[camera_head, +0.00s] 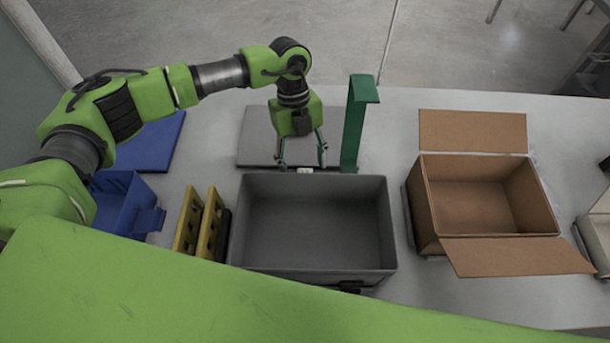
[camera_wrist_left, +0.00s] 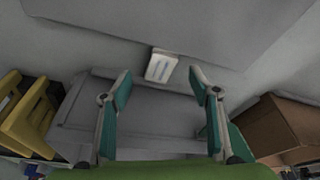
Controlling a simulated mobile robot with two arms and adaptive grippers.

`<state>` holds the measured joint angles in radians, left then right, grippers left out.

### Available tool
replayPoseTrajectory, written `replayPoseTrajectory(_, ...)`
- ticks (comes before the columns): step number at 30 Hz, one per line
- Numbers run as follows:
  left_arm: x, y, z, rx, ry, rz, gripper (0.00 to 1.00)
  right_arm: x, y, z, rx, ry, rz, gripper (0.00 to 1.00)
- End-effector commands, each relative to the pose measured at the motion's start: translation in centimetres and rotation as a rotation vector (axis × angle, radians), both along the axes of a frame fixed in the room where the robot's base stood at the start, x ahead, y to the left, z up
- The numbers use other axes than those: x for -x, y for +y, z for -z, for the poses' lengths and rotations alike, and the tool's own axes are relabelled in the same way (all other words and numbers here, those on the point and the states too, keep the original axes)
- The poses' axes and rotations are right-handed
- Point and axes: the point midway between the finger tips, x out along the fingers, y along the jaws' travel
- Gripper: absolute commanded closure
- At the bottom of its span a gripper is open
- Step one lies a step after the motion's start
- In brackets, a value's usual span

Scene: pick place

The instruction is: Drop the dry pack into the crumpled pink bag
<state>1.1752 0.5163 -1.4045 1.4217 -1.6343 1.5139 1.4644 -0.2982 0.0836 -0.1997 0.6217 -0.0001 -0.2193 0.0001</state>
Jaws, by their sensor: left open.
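A small white pack (camera_head: 304,170) with grey-blue marks lies just beyond the far rim of the grey bin, partly hidden by that rim. It shows whole in the left wrist view (camera_wrist_left: 161,66). My left gripper (camera_head: 303,160) points down above it, open and empty, with the fingers spread to either side. In the left wrist view the pack lies between and slightly beyond the open fingertips (camera_wrist_left: 160,73). No pink bag shows in either view. My right gripper is not in view.
The empty grey bin (camera_head: 315,263) stands in front of the pack. A green upright post (camera_head: 354,125) stands close right of my gripper. An open cardboard box (camera_head: 440,215) is at right. Yellow racks (camera_head: 187,222) and a blue bin (camera_head: 118,212) are at left.

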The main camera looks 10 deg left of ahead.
Motion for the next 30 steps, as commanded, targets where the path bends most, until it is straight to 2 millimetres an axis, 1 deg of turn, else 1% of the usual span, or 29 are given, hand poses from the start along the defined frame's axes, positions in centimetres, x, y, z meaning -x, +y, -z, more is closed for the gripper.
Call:
replayPoseTrajectory(1,0.3,-0.1,0.5,0.001,0.003,-0.001,0.44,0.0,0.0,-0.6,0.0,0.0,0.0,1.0)
replayPoseTrajectory(3,0.5,-0.3,1.6,0.0,0.002,-0.001,0.44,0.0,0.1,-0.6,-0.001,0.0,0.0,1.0)
replayPoseTrajectory(6,0.6,-0.4,2.4,0.0,0.0,-0.001,0.44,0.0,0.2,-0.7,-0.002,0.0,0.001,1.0)
replayPoseTrajectory(13,0.6,-0.4,2.7,0.001,-0.001,0.0,0.44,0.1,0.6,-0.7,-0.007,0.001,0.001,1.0)
replayPoseTrajectory(14,0.6,-0.4,2.7,0.001,-0.001,0.0,0.47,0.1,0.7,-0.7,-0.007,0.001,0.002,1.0)
replayPoseTrajectory(15,0.6,-0.4,2.7,0.001,-0.001,0.0,0.57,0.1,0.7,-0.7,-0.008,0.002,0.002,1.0)
replayPoseTrajectory(18,0.6,-0.4,2.7,0.001,-0.001,0.0,0.8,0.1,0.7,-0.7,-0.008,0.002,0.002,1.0)
replayPoseTrajectory(19,0.6,-0.4,2.6,0.001,-0.001,0.0,0.82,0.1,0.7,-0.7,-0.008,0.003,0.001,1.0)
replayPoseTrajectory(22,0.6,-0.4,2.6,0.001,-0.001,0.0,0.82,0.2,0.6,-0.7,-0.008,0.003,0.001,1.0)
replayPoseTrajectory(23,0.6,-0.4,2.6,0.001,-0.001,0.0,0.84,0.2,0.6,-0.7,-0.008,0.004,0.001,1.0)
replayPoseTrajectory(30,0.6,-0.4,2.3,0.001,-0.002,0.0,0.84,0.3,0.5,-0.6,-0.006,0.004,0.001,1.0)
